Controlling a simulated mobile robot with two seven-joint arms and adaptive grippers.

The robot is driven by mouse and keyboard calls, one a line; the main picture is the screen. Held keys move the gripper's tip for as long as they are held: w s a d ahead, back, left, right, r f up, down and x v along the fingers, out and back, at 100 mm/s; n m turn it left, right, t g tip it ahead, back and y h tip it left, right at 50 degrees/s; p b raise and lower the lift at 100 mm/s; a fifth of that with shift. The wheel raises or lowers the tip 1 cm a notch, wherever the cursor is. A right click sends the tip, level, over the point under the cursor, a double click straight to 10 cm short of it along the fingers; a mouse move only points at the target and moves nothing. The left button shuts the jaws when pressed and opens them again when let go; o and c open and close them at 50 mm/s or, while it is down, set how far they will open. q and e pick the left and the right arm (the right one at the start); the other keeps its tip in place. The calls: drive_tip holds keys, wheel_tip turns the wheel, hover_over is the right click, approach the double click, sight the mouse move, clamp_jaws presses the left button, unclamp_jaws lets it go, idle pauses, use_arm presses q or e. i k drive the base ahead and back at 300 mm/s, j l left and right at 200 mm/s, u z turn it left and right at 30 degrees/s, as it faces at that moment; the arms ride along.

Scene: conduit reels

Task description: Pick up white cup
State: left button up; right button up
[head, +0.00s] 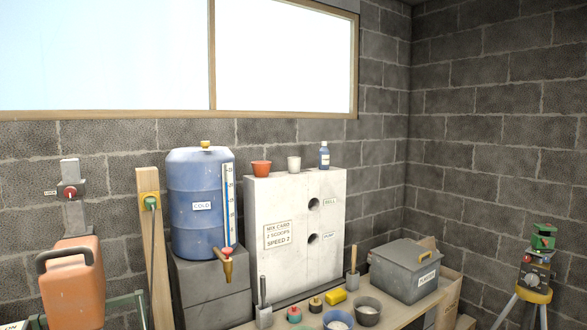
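The white cup (294,164) stands upright on top of the pale grey block cabinet (275,205). An orange-red pot (261,168) is to its left and a blue bottle (324,155) is to its right, both apart from it. Neither of my grippers shows in the head view, so I cannot see what they hold.
A blue water drum (190,222) with a tap stands left of the cabinet. In front, a wooden bench (405,309) holds bowls, small pots, a yellow cylinder (336,296) and a grey lidded box (395,283). An orange jerrycan (75,290) is at left, a yellow tripod (533,295) at right.

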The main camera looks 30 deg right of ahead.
sight(295, 163)
drive_tip(key=i+l+z, duration=0.15)
drive_tip(key=l+z, duration=0.15)
drive_tip(key=z, duration=0.15)
drive_tip(key=i+l+z, duration=0.2)
drive_tip(key=z, duration=0.25)
drive_tip(key=i+l+z, duration=0.2)
drive_tip(key=i+l, duration=0.3)
drive_tip(key=i+l+z, duration=0.2)
drive_tip(key=i+l, duration=0.2)
drive_tip(key=i, duration=0.25)
